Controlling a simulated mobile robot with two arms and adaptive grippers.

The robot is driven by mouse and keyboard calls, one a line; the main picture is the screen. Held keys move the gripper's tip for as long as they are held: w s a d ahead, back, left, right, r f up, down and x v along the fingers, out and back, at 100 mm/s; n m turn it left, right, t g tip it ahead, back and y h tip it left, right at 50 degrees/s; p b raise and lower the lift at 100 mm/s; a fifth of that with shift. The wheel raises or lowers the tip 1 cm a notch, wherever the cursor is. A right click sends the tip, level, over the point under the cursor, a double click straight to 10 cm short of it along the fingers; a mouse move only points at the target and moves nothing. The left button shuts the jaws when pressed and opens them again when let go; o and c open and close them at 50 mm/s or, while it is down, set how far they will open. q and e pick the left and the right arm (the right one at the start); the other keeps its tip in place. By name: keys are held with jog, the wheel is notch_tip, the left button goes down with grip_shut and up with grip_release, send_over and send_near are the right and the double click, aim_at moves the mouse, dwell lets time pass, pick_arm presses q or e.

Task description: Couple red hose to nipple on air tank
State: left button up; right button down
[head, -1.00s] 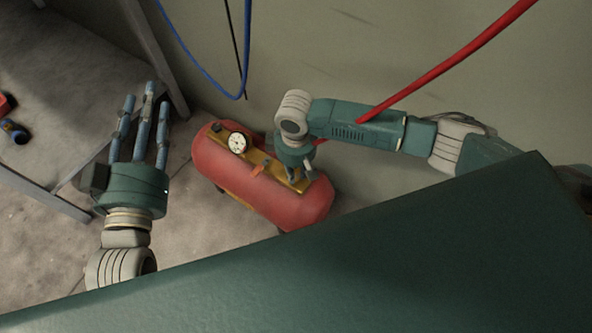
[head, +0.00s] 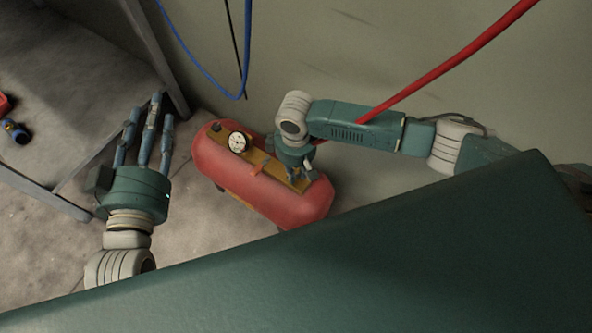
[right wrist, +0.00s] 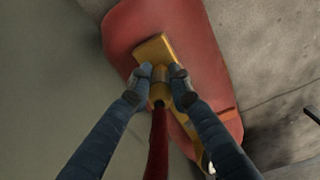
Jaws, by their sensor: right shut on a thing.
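The red air tank (head: 235,180) lies on the floor in the middle of the head view, with a yellow plate (head: 265,163) and a white gauge (head: 238,142) on top. My right gripper (head: 300,178) is over the tank's right end. In the right wrist view my right gripper (right wrist: 160,82) is shut on the brass end fitting (right wrist: 159,92) of the red hose (right wrist: 158,145). The fitting is over the yellow plate; the nipple is hidden, so I cannot tell whether they touch. My left gripper (head: 150,125) is open and empty, left of the tank.
A grey table (head: 75,80) stands at the left, with a blue fitting (head: 15,130) near the picture's edge. A blue hose (head: 205,75) and a black cord (head: 238,50) hang by the wall behind the tank. Floor is clear between my left gripper and the tank.

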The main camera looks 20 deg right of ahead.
jog(key=shift+f, duration=0.3)
jog(key=c, duration=1.5)
grip_release()
notch_tip(320, 180, up, 12)
